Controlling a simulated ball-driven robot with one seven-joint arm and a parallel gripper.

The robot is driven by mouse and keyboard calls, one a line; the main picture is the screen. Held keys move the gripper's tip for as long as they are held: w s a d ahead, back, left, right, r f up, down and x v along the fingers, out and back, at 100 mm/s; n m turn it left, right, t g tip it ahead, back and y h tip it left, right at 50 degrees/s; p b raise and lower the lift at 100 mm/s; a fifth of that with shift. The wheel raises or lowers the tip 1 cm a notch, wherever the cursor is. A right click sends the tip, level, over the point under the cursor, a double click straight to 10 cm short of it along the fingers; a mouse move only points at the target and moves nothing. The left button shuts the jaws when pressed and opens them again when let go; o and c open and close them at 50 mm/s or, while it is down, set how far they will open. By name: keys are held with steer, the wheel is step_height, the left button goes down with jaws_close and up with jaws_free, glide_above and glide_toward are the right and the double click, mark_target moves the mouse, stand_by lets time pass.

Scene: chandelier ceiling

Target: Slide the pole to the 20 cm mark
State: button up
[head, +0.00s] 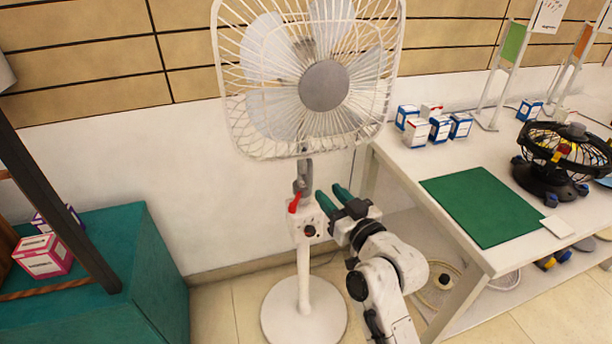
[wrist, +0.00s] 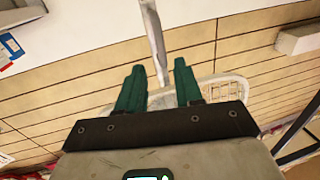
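A white standing fan has a large grille (head: 325,85) at the top and a round base (head: 303,310) on the floor. Its pole (head: 304,272) rises to a white control box (head: 310,230) with a dark knob. A red lever (head: 294,203) sits on the neck below the grille. My gripper (head: 332,195) has green fingers and is just right of the neck, near the box. In the wrist view, my gripper (wrist: 159,65) is open, with a pale pole (wrist: 153,40) showing between and beyond the fingers. I cannot tell whether they touch. No 20 cm mark is readable.
A white table (head: 420,165) at the right holds several small boxes, a green mat (head: 482,206) and a black fan (head: 565,155). A teal cabinet (head: 150,270) with pink boxes stands at the left. The wall is close behind the fan.

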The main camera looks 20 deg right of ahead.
mark_target(311, 176)
steer(key=w, duration=0.3)
steer(key=w+a, duration=0.1)
steer(key=w, duration=0.2)
steer(key=w+a, duration=0.1)
steer(key=w, duration=0.2)
steer(key=shift+w, duration=0.15)
steer(key=shift+c, duration=0.4)
jaws_close()
